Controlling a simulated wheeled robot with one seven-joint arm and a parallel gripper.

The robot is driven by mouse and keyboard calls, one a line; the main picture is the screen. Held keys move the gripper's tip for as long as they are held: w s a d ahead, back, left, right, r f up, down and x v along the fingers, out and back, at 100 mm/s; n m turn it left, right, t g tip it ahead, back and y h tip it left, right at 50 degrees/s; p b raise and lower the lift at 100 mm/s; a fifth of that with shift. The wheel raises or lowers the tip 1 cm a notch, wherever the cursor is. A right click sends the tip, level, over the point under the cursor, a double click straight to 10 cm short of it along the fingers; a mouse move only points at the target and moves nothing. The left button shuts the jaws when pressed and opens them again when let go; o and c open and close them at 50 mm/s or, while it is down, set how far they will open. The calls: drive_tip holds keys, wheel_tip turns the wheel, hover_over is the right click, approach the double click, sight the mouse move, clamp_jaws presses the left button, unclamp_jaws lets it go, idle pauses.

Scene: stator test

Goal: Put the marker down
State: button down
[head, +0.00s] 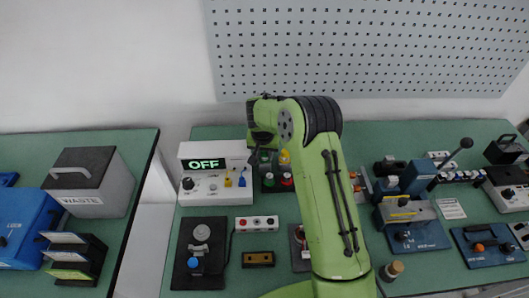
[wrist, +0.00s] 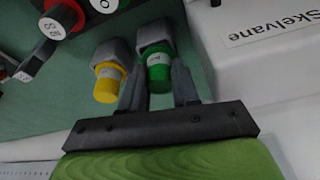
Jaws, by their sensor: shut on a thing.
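My gripper (wrist: 158,88) is shut on a green marker (wrist: 158,70), one finger on each side of it. The marker has a small pale label and a grey angular end. A like yellow marker (wrist: 108,82) stands just left of it, apart from my fingers. In the head view the green marker (head: 265,157) shows small under my gripper (head: 262,152), left of the yellow marker (head: 284,157). I cannot tell whether the green marker touches the surface below.
A white device with a lit "OFF" display (head: 207,164) stands close left of my gripper. A perforated board (head: 370,50) is on the wall behind. The green bench (head: 360,137) has some free room at the back.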

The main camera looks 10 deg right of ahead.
drive_tip(key=shift+f+b, duration=0.35)
drive_tip(key=shift+b, duration=0.05)
drive_tip(key=c, duration=1.1)
unclamp_jaws()
drive_tip(key=s+r+n+p, duration=0.1)
drive_tip(key=s+r, duration=0.3)
drive_tip(key=r, duration=0.6)
drive_tip(key=s+r+p, duration=0.1)
drive_tip(key=s+r, duration=0.3)
drive_tip(key=r, duration=0.6)
drive_tip(key=s+r+n+t, duration=0.1)
drive_tip(key=s+r, duration=0.3)
drive_tip(key=s, duration=0.4)
drive_tip(key=s+r+n+t, duration=0.1)
drive_tip(key=s+r, duration=0.3)
drive_tip(key=s, duration=0.5)
drive_tip(key=s+f+n+y, duration=0.1)
drive_tip(key=s+f, duration=0.1)
drive_tip(key=s, duration=0.9)
drive_tip(key=shift+s+f+t, duration=0.25)
drive_tip(key=shift+f+t, duration=0.05)
drive_tip(key=shift+t, duration=0.1)
